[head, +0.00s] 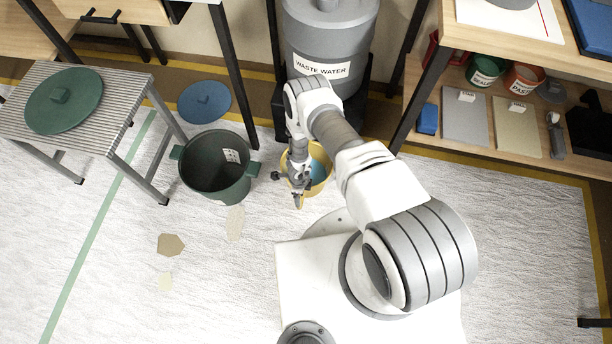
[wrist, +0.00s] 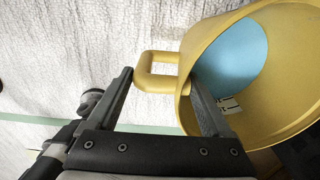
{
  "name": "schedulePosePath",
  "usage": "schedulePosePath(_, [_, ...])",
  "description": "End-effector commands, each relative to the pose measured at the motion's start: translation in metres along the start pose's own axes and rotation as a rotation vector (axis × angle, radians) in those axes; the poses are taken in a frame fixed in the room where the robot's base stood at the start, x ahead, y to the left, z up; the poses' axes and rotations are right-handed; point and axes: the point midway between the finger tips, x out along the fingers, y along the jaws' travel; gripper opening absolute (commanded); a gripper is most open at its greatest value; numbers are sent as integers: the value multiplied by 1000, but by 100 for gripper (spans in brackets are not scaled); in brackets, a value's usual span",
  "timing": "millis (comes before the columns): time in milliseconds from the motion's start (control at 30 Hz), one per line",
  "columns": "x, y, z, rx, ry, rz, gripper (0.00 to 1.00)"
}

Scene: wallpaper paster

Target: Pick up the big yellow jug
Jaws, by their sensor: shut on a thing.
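The big yellow jug (head: 319,184) is in front of the grey waste water barrel, with its open mouth up and something blue inside. In the wrist view the jug (wrist: 285,88) fills the right side, with its handle (wrist: 150,84) towards the left. My gripper (wrist: 160,77) is shut on the jug at its handle side, with one finger on each side of the handle. In the head view my gripper (head: 299,190) covers the jug's left part. I cannot tell whether the jug touches the floor.
A dark green bucket (head: 217,193) stands just left of the jug. The waste water barrel (head: 328,35) is close behind. A slatted stool (head: 104,137) with a green lid (head: 64,101) is at left, and a wooden shelf (head: 475,137) at right. Flat scraps (head: 171,245) lie on the floor.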

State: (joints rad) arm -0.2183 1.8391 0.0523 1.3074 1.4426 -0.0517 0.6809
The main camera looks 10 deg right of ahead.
Motion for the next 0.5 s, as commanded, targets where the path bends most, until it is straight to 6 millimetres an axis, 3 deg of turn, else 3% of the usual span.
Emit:
schedulePosePath(33, [0, 1, 0, 0, 0, 3, 35])
schedulePosePath(233, [0, 2, 0, 0, 0, 3, 0])
schedulePosePath(500, [-1, 0, 1, 0, -1, 1, 0])
